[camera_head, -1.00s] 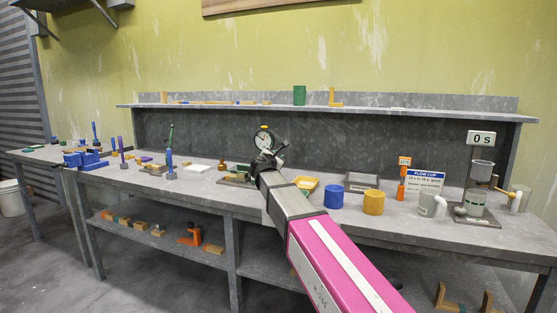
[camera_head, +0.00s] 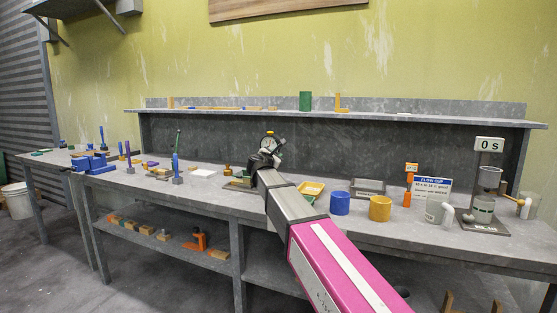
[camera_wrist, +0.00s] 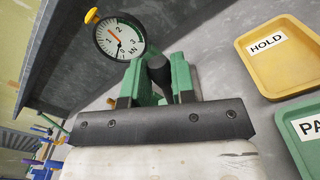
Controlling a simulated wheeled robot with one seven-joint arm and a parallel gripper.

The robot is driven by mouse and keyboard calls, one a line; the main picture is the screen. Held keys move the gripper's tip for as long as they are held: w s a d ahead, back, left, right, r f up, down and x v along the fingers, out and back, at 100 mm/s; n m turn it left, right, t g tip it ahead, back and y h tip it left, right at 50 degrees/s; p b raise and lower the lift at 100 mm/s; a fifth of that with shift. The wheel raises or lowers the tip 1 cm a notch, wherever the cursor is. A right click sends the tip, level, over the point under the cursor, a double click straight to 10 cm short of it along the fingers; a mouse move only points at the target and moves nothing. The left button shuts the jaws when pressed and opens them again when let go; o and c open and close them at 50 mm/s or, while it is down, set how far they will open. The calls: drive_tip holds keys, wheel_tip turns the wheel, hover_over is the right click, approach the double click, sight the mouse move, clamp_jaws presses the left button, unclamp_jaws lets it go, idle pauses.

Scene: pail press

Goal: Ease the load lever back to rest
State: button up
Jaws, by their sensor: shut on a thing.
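My gripper (camera_wrist: 155,98) is shut on the dark rounded end of the load lever (camera_wrist: 159,70), between green parts in the wrist view. I cannot tell where the green parts join the press. The dial gauge (camera_wrist: 120,38), marked in kN, stands just beyond, with an orange knob on its rim. Its orange-red pointer lies between 1 and 2, and a dark pointer is near 0. In the head view the gauge (camera_head: 269,143) shows above my gripper (camera_head: 264,158). My arm and gripper hide most of the press and the lever there.
A yellow HOLD tray (camera_wrist: 283,75) and a green tray (camera_wrist: 292,118) lie to the right. Blue (camera_head: 340,204) and yellow (camera_head: 380,208) cups, a PLOW CUP sign (camera_head: 431,186) and a flow-cup stand (camera_head: 484,212) are further right. A grey shelf (camera_head: 230,117) runs behind.

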drive_tip(key=shift+a, duration=0.15)
drive_tip(key=shift+w+a+r, duration=0.25)
drive_tip(key=shift+a, duration=0.4)
drive_tip(key=shift+w+a+r, duration=0.2)
drive_tip(key=shift+w+a, duration=0.05)
drive_tip(key=shift+a, duration=0.35)
drive_tip(key=shift+w+a+r, duration=0.25)
drive_tip(key=shift+a, duration=0.4)
drive_tip(key=shift+a, duration=0.1)
drive_tip(key=shift+o, duration=0.4)
drive_tip(key=shift+w+a+r, duration=0.1)
drive_tip(key=shift+w+a, duration=0.1)
drive_tip(key=shift+a, duration=0.35)
drive_tip(key=shift+w+a, duration=0.2)
drive_tip(key=shift+a, duration=0.35)
drive_tip(key=o, duration=0.8)
